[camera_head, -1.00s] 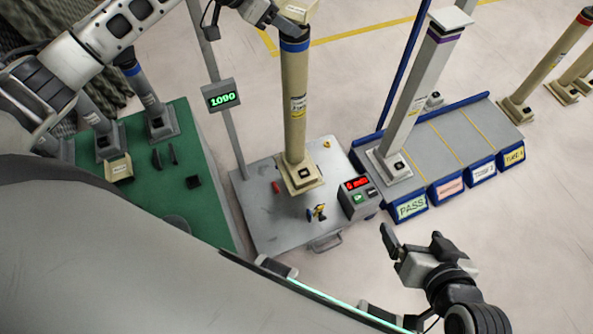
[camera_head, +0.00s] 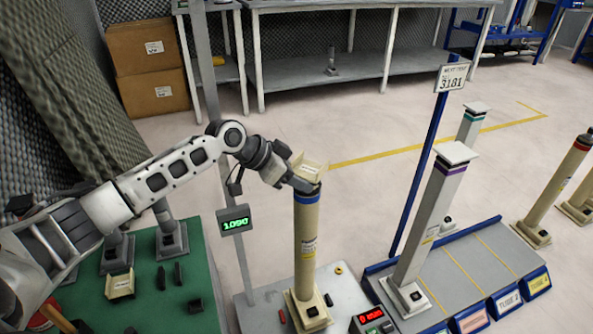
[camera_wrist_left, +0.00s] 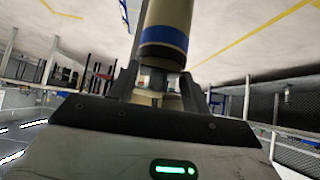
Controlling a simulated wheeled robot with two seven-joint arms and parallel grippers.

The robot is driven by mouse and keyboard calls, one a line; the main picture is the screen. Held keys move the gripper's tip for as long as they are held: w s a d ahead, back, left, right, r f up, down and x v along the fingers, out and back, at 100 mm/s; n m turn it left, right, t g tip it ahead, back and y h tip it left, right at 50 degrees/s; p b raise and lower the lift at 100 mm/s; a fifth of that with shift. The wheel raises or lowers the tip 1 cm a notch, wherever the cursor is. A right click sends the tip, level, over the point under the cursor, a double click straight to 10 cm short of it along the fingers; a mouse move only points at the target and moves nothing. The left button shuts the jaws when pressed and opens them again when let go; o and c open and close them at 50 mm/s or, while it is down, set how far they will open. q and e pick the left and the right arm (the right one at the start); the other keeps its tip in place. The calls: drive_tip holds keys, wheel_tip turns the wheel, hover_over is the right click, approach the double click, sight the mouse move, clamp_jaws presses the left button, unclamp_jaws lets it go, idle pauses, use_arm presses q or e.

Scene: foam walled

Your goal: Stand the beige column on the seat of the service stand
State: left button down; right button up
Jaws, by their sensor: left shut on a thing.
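The beige column (camera_head: 306,240), with a blue band near its top and a square foot, is upright over the grey service stand (camera_head: 262,312). Its foot covers part of the stand's top, so the seat is hidden. I cannot tell whether the foot rests on it or hangs just above. My left gripper (camera_head: 301,183) is shut on the column's upper end, just below its labelled cream cap. The left wrist view shows the blue-banded column (camera_wrist_left: 166,38) between the fingers of my left gripper (camera_wrist_left: 160,86). My right gripper is out of view.
A small box with a red display (camera_head: 372,318) and a yellow ring (camera_head: 339,269) are on the stand. A post display reads 1090 (camera_head: 236,224). A green table (camera_head: 205,265) is left. A rack (camera_head: 455,265) holding a purple-banded pale column (camera_head: 432,220) is right.

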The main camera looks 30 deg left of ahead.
use_arm(q)
wheel_tip(320, 180, down, 2)
drive_tip(key=shift+f+b, duration=0.25)
drive_tip(key=shift+b, duration=0.1)
drive_tip(key=shift+w+f, duration=0.1)
drive_tip(key=shift+f, duration=0.3)
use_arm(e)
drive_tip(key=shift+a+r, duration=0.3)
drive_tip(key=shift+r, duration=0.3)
use_arm(q)
drive_tip(key=shift+f, duration=0.1)
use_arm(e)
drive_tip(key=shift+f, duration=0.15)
use_arm(q)
drive_tip(key=c, duration=0.7)
unclamp_jaws()
drive_tip(key=shift+s+f, duration=0.2)
drive_tip(key=shift+f, duration=0.05)
drive_tip(key=shift+o, duration=0.2)
